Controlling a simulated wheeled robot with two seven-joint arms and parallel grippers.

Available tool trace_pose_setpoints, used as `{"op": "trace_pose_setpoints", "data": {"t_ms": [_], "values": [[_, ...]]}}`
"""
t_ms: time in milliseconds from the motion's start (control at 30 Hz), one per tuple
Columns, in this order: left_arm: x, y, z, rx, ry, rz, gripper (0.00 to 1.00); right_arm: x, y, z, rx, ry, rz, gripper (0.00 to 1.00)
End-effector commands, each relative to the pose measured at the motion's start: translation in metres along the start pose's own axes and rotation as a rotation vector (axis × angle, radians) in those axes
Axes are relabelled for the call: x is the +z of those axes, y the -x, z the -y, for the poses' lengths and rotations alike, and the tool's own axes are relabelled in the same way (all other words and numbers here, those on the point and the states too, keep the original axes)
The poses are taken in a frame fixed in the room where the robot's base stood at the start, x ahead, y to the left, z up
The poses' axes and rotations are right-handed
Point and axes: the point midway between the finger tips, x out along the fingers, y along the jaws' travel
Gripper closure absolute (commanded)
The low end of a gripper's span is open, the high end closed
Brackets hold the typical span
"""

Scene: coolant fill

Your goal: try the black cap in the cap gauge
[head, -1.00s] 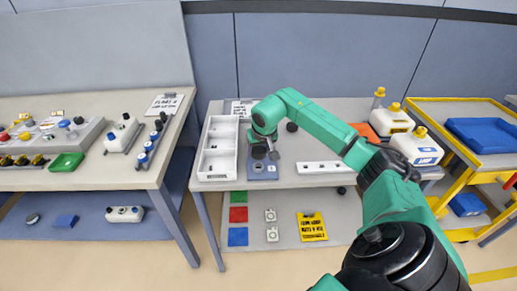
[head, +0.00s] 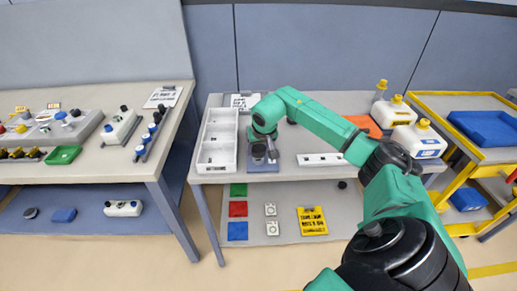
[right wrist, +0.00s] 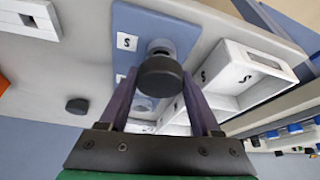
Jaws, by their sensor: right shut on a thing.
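The black cap (right wrist: 160,77) sits between the fingertips of my right gripper (right wrist: 159,82) in the right wrist view, and the gripper is shut on it. The cap gauge is a blue plate (right wrist: 130,22) with an S label; a round grey-blue post (right wrist: 161,47) shows just behind the cap. I cannot tell whether the cap touches the post. In the head view my right gripper (head: 265,143) is over the blue plate (head: 264,167), with the cap (head: 258,151) low beneath the wrist. My left gripper is out of view.
A white compartment tray (head: 199,160) stands left of the gauge plate. A white slotted strip (head: 318,160) lies to its right. Another dark round piece (right wrist: 77,106) lies on the bench. White jugs (head: 418,137) and an orange piece (head: 362,124) are at the right.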

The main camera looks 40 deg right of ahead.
Motion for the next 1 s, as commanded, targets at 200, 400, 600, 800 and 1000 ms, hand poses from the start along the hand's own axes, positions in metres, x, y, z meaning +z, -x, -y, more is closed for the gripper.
{"op": "trace_pose_setpoints", "data": {"t_ms": [200,400,600,800,1000], "values": [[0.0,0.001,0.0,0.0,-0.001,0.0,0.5,0.0,0.0,0.001,-0.001,0.0,-0.001,0.88],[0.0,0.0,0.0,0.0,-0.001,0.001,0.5,0.0,0.0,0.001,-0.001,0.0,0.0,0.88],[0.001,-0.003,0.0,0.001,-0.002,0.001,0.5,0.002,-0.004,0.001,-0.001,0.0,0.0,0.88],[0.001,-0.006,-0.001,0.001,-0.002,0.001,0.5,0.004,-0.008,0.001,-0.001,-0.001,0.0,0.88],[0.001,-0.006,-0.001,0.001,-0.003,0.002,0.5,0.004,-0.009,0.001,-0.001,-0.001,0.0,0.0]]}}
